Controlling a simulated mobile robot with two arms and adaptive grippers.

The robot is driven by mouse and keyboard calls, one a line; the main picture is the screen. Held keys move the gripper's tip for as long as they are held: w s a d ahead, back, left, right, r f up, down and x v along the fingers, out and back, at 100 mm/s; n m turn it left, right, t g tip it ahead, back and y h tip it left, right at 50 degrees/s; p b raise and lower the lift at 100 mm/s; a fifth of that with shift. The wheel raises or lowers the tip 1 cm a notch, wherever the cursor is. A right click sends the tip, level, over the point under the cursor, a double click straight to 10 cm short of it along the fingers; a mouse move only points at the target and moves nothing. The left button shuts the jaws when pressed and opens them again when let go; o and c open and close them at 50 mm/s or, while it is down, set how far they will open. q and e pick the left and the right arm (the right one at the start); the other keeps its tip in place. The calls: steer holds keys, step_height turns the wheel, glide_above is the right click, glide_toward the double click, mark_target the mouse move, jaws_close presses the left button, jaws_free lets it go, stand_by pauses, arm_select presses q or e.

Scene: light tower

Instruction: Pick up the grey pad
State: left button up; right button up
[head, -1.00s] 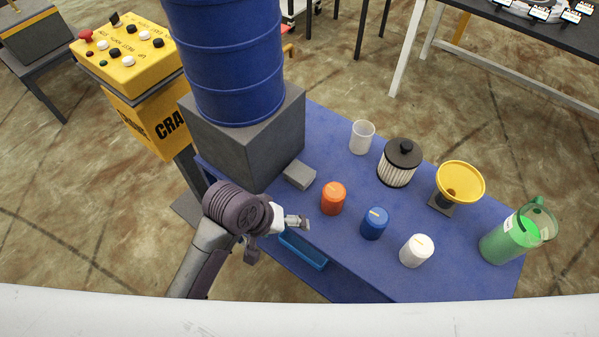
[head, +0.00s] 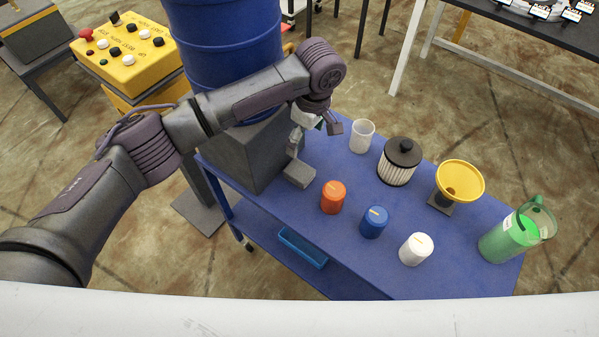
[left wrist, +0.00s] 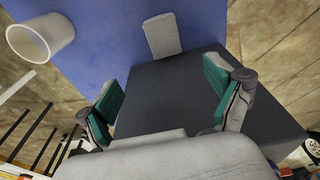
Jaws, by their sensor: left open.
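The grey pad (head: 299,174) is a small light grey block lying flat on the blue table, beside the dark grey block that bears the blue drum. It also shows whole in the left wrist view (left wrist: 162,36), at the top middle, beyond my fingertips. My left gripper (head: 313,139) is open and empty, above the table and near the pad on its far side in the head view. My right gripper is not in view.
The blue drum (head: 222,50) and its dark block (head: 240,155) stand beside the pad. A clear cup (head: 362,136) and an orange-capped jar (head: 333,197) are close on the right. More jars, a filter (head: 399,165), a funnel (head: 460,181) and a green jug (head: 510,235) stand farther right.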

arm_select(q)
glide_above(300, 170)
steer(key=f, duration=0.7)
steer(key=shift+w+d+f+p, duration=0.2)
steer(key=shift+f+p, duration=0.1)
steer(key=f, duration=0.3)
steer(key=f+p, duration=0.1)
steer(key=shift+s+a+f, duration=0.15)
steer(key=shift+s, duration=0.25)
steer(key=shift+w+f, duration=0.1)
steer(key=shift+f, duration=0.4)
steer(key=c, duration=1.2)
steer(key=shift+c, duration=0.2)
steer(key=shift+r, duration=0.1)
step_height(300, 170, up, 28)
steer(key=b, duration=0.2)
